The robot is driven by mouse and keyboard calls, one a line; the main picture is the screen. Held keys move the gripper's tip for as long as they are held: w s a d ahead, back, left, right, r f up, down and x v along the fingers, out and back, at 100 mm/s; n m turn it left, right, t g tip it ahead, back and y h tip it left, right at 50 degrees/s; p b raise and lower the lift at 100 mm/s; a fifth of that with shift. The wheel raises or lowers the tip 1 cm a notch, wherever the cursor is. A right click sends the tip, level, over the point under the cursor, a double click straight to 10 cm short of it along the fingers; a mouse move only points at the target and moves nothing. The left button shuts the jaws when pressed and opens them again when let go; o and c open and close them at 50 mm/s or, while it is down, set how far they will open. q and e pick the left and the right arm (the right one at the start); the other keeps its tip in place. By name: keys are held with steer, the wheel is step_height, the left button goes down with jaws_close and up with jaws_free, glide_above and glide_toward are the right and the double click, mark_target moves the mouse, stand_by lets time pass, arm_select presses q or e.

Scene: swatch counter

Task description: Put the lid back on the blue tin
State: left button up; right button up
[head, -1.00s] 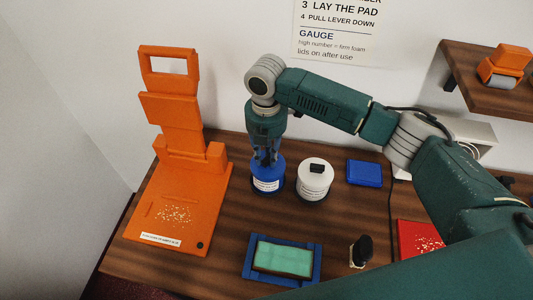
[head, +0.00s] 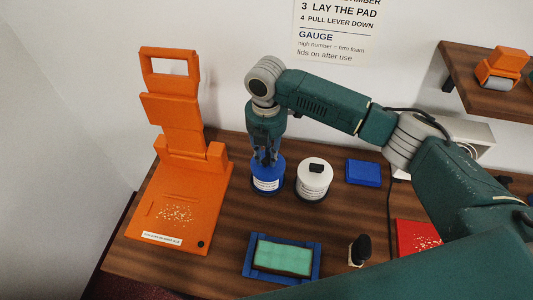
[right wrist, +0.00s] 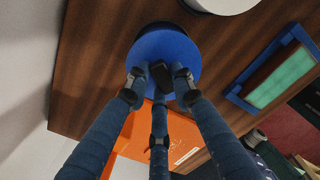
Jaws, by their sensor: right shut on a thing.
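The blue tin (head: 267,183) with a white label stands upright on the wooden counter, just right of the orange press. My right gripper (head: 265,157) points down over its top, shut on the black knob of the blue lid. In the right wrist view the round blue lid (right wrist: 168,45) lies below the fingers, with its knob (right wrist: 160,75) between my right fingertips (right wrist: 158,82). The lid appears to be on the tin's top, but the fingers partly hide it and I cannot tell if it is fully seated. My left gripper is not in view.
A white tin (head: 313,183) with a black knob stands close to the right. A blue box (head: 363,172) lies beyond it. The orange press (head: 172,205) stands left. A blue tray (head: 316,262) with a green pad and a black-handled stamp (head: 360,248) lie in front.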

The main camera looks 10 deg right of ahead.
steer(key=shift+p, duration=0.4)
stand_by(0.3)
steer(key=shift+f+p, duration=0.15)
steer(key=shift+p, duration=0.2)
stand_by(0.9)
steer(key=shift+p, duration=0.35)
stand_by(0.3)
steer(key=o, duration=1.1)
steer(key=shift+o, duration=0.4)
steer(key=o, duration=0.4)
steer(key=shift+o, duration=0.2)
